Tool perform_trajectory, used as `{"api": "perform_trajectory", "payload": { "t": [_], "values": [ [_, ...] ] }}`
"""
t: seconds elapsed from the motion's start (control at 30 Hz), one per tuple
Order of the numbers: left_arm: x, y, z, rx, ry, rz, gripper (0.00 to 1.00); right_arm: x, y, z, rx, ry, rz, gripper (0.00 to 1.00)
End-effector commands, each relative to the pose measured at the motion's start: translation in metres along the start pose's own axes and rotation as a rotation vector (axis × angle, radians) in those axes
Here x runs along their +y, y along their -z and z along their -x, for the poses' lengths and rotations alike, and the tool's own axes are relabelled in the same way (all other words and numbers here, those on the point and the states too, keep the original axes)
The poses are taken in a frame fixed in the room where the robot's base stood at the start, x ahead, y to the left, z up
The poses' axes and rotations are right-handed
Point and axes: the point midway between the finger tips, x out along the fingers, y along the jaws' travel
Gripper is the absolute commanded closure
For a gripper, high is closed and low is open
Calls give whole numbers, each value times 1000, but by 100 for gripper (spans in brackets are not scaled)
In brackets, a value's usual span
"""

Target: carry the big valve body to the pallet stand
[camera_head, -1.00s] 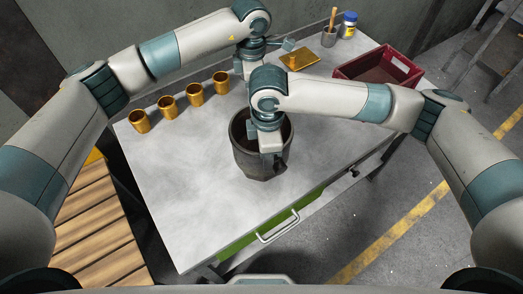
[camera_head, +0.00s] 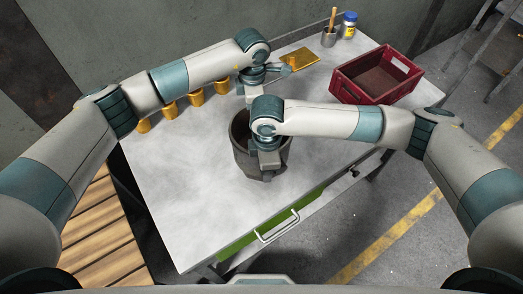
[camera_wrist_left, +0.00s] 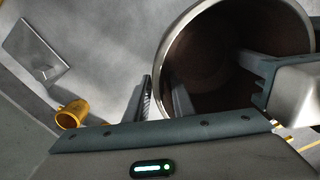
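The big valve body, a dark grey cylinder (camera_head: 246,162), stands upright on the metal table, open end up. In the left wrist view its round metal rim (camera_wrist_left: 163,62) and brown hollow show. My left gripper (camera_wrist_left: 160,92) is at its far rim, one finger outside the wall and one inside, with a gap between them. In the head view the left fingers are mostly hidden. My right gripper (camera_head: 267,165) is at the near rim, pointing down; its grip is not clear. The pallet stand (camera_head: 105,235), with wooden slats, is left of the table.
Several brass cups (camera_head: 195,98) stand along the table's left edge, close to my left forearm. A brass plate (camera_head: 299,61), a tool cup (camera_head: 329,38), a jar (camera_head: 348,25) and a red crate (camera_head: 372,95) are at the back. The table's front left is bare.

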Motion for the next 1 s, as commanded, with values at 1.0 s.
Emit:
{"api": "perform_trajectory", "payload": {
  "t": [1.0],
  "values": [
    [0,0,1,0,-1,-1,100,1,-2,1,-5,0,-4,100]
  ]
}}
